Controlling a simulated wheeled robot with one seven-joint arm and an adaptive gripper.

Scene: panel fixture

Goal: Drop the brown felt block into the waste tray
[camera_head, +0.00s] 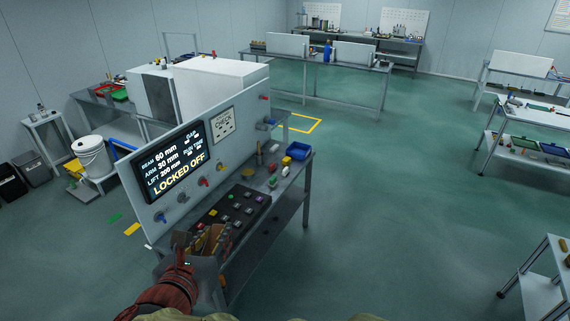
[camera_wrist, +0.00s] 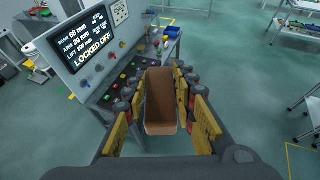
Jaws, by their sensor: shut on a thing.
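My gripper (camera_wrist: 160,108) is shut on the brown felt block (camera_wrist: 159,97), which sits between its yellow finger pads in the wrist view. In the head view my gripper (camera_head: 212,240) is at the near end of the panel bench, and the block is partly hidden by the fingers there. A blue tray (camera_head: 299,151) stands at the far right end of the bench top, apart from the gripper; it also shows small in the wrist view (camera_wrist: 173,31). No label shows that it is the waste tray, and its inside is too small to read.
The upright panel (camera_head: 170,165) with a screen reading "LOCKED OFF" stands along the bench's left side. A dark button box (camera_head: 232,211) and several small coloured parts lie on the bench between gripper and blue tray. Open floor (camera_head: 400,200) lies to the right.

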